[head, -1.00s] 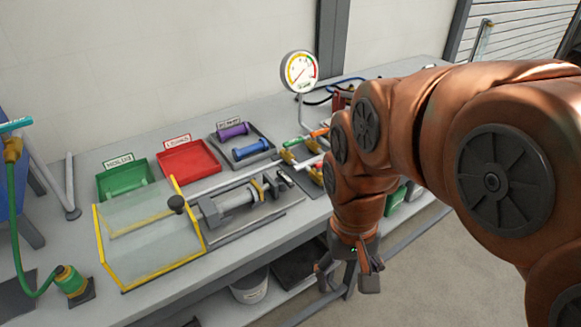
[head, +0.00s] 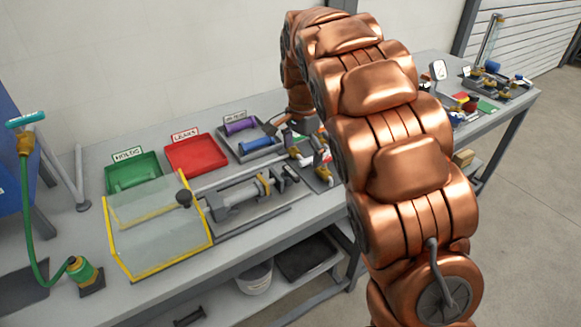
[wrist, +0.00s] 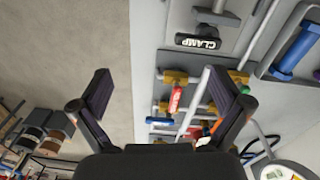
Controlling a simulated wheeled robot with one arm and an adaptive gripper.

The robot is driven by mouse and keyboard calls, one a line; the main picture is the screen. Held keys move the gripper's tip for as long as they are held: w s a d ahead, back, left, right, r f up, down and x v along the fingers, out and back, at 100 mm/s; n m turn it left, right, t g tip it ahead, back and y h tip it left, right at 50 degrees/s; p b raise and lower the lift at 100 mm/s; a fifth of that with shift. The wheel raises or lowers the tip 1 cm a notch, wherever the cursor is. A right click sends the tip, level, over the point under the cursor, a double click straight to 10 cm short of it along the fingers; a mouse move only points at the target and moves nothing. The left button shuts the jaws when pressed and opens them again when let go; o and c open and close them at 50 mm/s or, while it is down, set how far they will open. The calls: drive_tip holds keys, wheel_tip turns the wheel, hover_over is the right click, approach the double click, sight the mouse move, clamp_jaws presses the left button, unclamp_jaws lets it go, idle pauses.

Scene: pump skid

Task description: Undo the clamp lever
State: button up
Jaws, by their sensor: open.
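The clamp lever has a black handle marked CLAMP (wrist: 198,42), seen at the upper middle of the wrist view. It lies beyond my fingertips, right of centre, with clear space between. In the head view, a dark piece (head: 291,173) at the right end of the grey fixture appears to be it. My gripper (wrist: 163,98) is open and empty, fingers wide apart. In the head view its end shows only partly, above the bench near the blue roller tray, largely hidden by my arm.
Pipework with brass fittings and a red-handled valve (wrist: 176,99) lies near my right finger. A gauge (wrist: 283,172) is at the lower right. A clear guard with yellow edges (head: 155,235) stands left of the fixture.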

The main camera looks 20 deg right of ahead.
drive_tip(key=m, duration=0.1)
approach(291, 172)
drive_tip(key=shift+s+d+f, duration=0.25)
drive_tip(key=shift+s+d, duration=0.05)
drive_tip(key=shift+s, duration=0.15)
drive_tip(key=shift+w+a+f+m, duration=0.15)
drive_tip(key=shift+w+f+m, duration=0.15)
drive_tip(key=shift+w, duration=0.1)
drive_tip(key=shift+f+p, duration=1.25)
drive_tip(key=shift+f, duration=2.55)
drive_tip(key=c, duration=1)
drive_tip(key=shift+c, duration=0.2)
